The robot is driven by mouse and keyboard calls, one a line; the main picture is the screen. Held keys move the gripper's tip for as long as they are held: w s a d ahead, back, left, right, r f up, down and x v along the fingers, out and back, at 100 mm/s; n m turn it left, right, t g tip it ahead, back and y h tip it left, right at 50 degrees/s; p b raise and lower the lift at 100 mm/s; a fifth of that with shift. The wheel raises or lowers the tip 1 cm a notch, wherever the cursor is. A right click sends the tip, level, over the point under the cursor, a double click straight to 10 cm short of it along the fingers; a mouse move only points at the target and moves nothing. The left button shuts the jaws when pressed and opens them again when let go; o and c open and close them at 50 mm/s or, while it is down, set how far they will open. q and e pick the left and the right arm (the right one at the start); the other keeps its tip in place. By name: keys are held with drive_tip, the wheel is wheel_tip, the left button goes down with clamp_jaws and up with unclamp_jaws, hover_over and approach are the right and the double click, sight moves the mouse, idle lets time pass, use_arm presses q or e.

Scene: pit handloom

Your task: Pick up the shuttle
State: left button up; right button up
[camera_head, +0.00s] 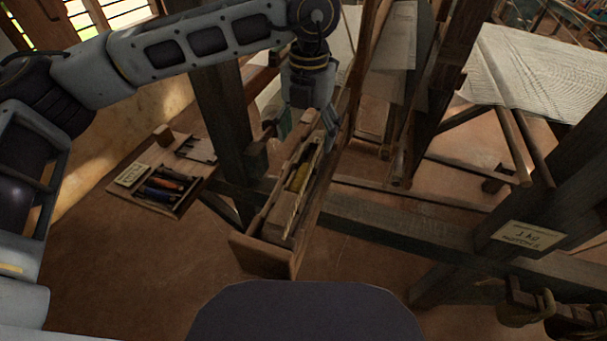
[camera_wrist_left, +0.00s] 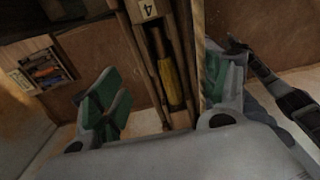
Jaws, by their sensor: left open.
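The shuttle (camera_head: 299,180) is a wooden piece with a yellow bobbin in its middle, lying in a long narrow wooden box (camera_head: 264,255) on the loom. In the left wrist view the shuttle's yellow bobbin (camera_wrist_left: 171,80) shows between the box's walls. My left gripper (camera_head: 305,128) is open over the far part of the box. In the left wrist view its green-padded fingers (camera_wrist_left: 158,98) stand apart, one on each side of the box, with nothing held. The fingers partly hide the far end of the shuttle. My right gripper is not in view.
A tool tray (camera_head: 143,203) with several handled tools sits left of the box. A dark upright post (camera_head: 228,125) stands close to the left, and loom posts (camera_head: 448,75) rise on the right. White cloth (camera_head: 530,75) is stretched at the upper right.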

sight(307, 164)
use_arm(q)
drive_tip(key=shift+f, duration=0.65)
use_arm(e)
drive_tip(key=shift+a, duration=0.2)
use_arm(q)
drive_tip(key=shift+f, duration=0.1)
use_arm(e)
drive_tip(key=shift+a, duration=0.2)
use_arm(q)
drive_tip(key=shift+s+f+p, duration=0.2)
drive_tip(key=shift+s+f, duration=0.05)
drive_tip(key=shift+f, duration=0.7)
drive_tip(key=shift+s+f+p, duration=0.2)
drive_tip(key=shift+s+f, duration=0.05)
drive_tip(key=shift+f, duration=1.35)
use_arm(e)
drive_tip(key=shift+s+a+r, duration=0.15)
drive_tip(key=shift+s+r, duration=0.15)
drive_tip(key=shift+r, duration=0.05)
use_arm(q)
drive_tip(key=shift+d, duration=0.1)
drive_tip(key=c, duration=1.3)
drive_tip(key=shift+r, duration=0.1)
